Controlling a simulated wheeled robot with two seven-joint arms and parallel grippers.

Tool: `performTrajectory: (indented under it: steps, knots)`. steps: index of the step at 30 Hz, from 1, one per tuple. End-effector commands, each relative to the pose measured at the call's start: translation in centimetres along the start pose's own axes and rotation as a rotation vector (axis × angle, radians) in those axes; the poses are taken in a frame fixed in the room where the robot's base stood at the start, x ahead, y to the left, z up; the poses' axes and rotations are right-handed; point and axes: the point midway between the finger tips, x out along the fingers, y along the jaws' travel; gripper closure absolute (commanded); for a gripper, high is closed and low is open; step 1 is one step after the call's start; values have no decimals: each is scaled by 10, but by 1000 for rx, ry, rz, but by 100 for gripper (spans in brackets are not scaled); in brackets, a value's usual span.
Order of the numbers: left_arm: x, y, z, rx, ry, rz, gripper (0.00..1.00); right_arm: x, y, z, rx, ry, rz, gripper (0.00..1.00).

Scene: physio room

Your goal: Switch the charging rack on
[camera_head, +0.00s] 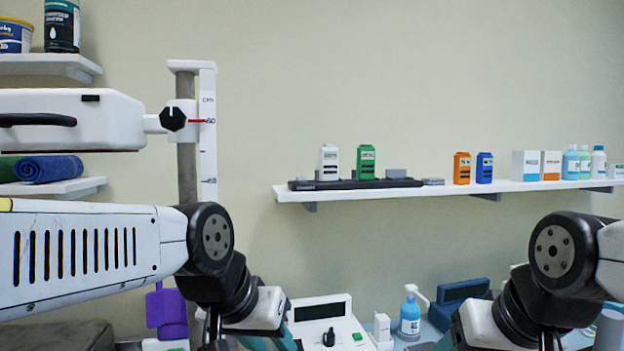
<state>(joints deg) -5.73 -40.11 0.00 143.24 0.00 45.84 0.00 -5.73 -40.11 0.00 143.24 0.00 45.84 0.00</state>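The charging rack (408,183) is a low black bar on the white wall shelf. A white device (329,163) and a green device (366,162) stand upright in its left part. Its right part shows low grey blocks (397,174). I cannot make out a switch or a lit lamp on it at this size. My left arm comes in from the left and my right arm from the right, both bending down below the rack. Neither gripper's fingertips show; they are below the picture's lower edge.
An orange device (462,168), a blue device (484,167), boxes (525,165) and bottles (598,162) stand right of the rack on the shelf (300,194). A height-adjusting post (208,130) with a white housing (70,120) stands left. Below are a white console (325,325) and a blue bottle (410,318).

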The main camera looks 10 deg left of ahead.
Motion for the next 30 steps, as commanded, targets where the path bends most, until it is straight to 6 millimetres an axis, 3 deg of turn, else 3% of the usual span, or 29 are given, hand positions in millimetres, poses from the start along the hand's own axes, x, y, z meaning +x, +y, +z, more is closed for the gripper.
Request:
performTrajectory:
  steps: [1,5,11,15,21,26,30]
  knots:
    - [0,0,0,0,0,-1,73,0,0,0,0,0,0,33]
    - [0,-4,-6,0,-2,-24,99,0,0,0,0,0,0,33]
    - [-5,-24,-42,-10,11,-165,100,0,0,0,0,0,0,33]
    - [-13,-41,-88,-24,72,-304,100,0,0,0,0,0,0,33]
    - [-31,-49,-166,-50,236,-467,100,0,0,0,0,0,0,33]
    - [-48,-38,-235,-75,423,-547,100,0,0,0,0,0,0,33]
    - [-66,-16,-294,-96,608,-570,100,0,0,0,0,0,0,33]
